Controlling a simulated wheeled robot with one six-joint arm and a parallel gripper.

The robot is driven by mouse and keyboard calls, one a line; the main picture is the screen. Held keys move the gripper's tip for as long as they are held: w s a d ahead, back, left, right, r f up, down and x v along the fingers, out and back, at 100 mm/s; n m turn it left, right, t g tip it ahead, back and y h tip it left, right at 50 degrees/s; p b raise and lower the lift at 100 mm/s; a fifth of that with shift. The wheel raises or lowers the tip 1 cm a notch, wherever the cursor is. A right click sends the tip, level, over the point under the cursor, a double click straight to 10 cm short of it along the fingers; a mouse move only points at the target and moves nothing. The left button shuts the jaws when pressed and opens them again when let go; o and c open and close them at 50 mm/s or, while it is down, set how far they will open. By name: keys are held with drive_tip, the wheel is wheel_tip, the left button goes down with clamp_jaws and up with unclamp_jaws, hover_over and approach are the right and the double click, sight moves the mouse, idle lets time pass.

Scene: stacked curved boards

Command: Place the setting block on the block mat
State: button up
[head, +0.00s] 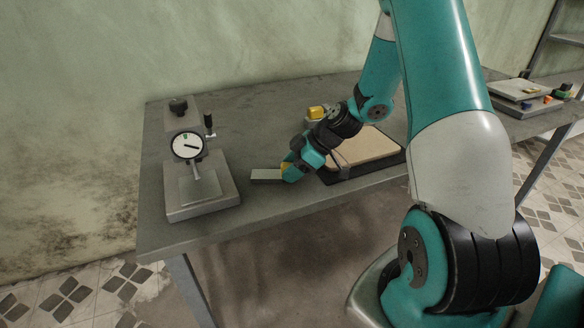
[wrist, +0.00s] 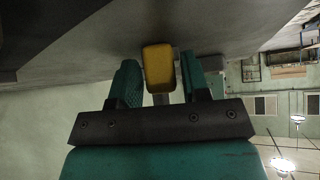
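The setting block (head: 266,175) appears as a flat grey bar at the table's front, with a yellow part (head: 286,168) at its right end. In the wrist view, a yellow piece (wrist: 158,68) lies between the fingers of my gripper (wrist: 160,78), with narrow gaps visible on both sides. My gripper (head: 289,171) is at the block's right end, and the fingers appear open around the yellow part. Whether the bar touches the table is unclear. I cannot pick out the block mat with certainty; a dark tray or mat (head: 340,177) under a tan panel (head: 365,146) lies right of the gripper.
A dial gauge on a grey stand (head: 203,204) occupies the table's left end. A small yellow object (head: 316,112) stands behind my wrist. A second table (head: 540,122) with small coloured pieces is at the right.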

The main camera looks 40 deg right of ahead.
drive_tip(key=shift+o, duration=0.7)
drive_tip(key=shift+r, duration=0.1)
drive_tip(key=shift+r, duration=0.2)
drive_tip(key=v, duration=1.2)
drive_tip(key=s+a+r+m+g, duration=0.1)
drive_tip(key=s+a+r+g, duration=0.15)
drive_tip(key=a, duration=0.85)
drive_tip(key=s+a+r+g, duration=0.1)
drive_tip(key=s+a+r, duration=0.25)
drive_tip(key=a, duration=0.65)
drive_tip(key=s+a+r+m+g+h, duration=0.1)
drive_tip(key=s+a+r+m+h, duration=0.1)
drive_tip(key=s+a, duration=0.6)
drive_tip(key=s, duration=0.4)
drive_tip(key=shift+a+g+b, duration=0.35)
drive_tip(key=shift+a+b, duration=0.05)
